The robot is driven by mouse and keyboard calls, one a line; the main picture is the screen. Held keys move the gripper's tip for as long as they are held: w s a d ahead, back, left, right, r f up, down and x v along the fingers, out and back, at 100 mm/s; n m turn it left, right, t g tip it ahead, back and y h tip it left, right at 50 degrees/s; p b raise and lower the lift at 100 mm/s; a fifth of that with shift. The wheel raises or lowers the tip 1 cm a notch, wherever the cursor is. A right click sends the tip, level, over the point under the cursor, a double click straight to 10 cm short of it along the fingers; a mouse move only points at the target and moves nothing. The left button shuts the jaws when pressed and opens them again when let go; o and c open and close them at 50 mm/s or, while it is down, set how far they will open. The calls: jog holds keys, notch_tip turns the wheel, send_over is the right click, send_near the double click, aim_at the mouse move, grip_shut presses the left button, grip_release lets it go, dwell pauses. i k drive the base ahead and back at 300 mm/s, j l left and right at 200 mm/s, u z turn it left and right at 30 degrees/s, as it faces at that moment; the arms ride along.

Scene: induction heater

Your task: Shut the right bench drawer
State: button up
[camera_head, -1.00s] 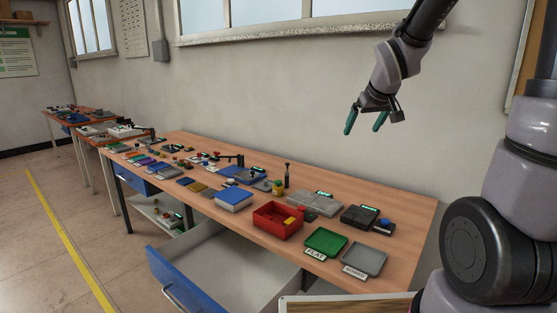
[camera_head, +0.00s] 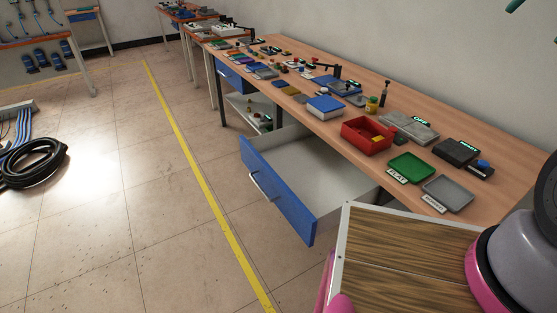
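The right bench drawer (camera_head: 278,193) is pulled well out from under the workbench (camera_head: 345,134). It has a blue front with a pale bar handle (camera_head: 265,188), and its light grey inside looks empty. The handle faces the floor aisle, and nothing touches it. Only a green fingertip of my gripper (camera_head: 515,4) shows at the top right edge. It is high above the bench and far from the drawer. The rest of the gripper is out of frame, so its opening is hidden.
On the bench above the drawer are a red bin (camera_head: 368,146), a green tray (camera_head: 411,168) and a grey tray (camera_head: 447,194). Another blue drawer (camera_head: 231,78) is further left. The floor by the yellow line (camera_head: 190,150) is clear. A black cable coil (camera_head: 35,165) lies far left.

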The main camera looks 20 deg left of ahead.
aim_at(309, 181)
jog(key=u, duration=1.15)
jog(key=i+l+u, duration=0.1)
jog(key=l+u, duration=0.2)
jog(key=u, duration=0.2)
jog(key=l+u, duration=0.3)
jog(key=u, duration=0.15)
jog(key=i+l, duration=0.05)
